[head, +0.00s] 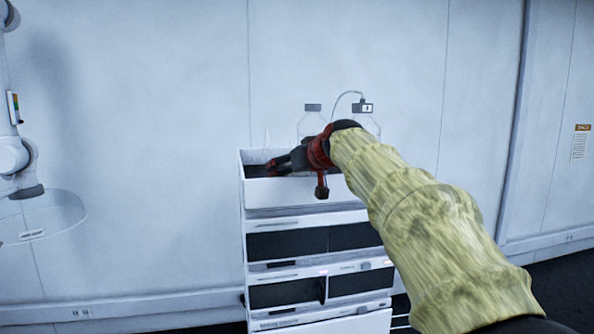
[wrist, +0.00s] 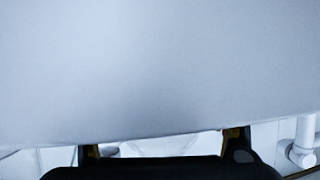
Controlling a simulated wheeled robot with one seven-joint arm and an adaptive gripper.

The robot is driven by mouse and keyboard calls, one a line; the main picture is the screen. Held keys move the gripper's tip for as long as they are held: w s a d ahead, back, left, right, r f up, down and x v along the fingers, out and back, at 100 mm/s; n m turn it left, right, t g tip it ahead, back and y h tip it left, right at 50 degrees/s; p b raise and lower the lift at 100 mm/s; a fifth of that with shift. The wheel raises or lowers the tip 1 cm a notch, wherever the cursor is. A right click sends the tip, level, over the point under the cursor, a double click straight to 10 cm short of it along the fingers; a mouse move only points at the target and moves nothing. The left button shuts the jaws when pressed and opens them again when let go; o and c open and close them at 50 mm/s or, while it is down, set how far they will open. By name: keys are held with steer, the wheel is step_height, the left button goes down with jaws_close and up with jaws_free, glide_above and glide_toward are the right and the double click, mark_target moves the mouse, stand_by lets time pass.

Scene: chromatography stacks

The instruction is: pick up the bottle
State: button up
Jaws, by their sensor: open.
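Two clear bottles stand in the top tray of the instrument stack in the head view. The left bottle (head: 312,125) has a grey cap; the right bottle (head: 367,124) has a dark cap with a white label and a thin tube. Their lower parts are hidden behind my gripper and arm. My gripper (head: 275,166) is open, pointing left over the tray, in front of and left of the bottles. In the wrist view, my open gripper (wrist: 165,146) shows its fingertips at the bottom edge. A pale shape shows between them; I cannot tell what it is.
The white instrument stack (head: 292,224) stands near a pale wall; its top tray has a raised rim. Another white robot arm (head: 17,158) is at the far left, above a round clear plate (head: 45,218). A smooth pale surface (wrist: 160,70) fills most of the wrist view.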

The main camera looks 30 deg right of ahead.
steer(key=shift+s, duration=0.1)
steer(key=shift+c, duration=0.2)
steer(key=shift+c, duration=0.7)
steer(key=c, duration=1.4)
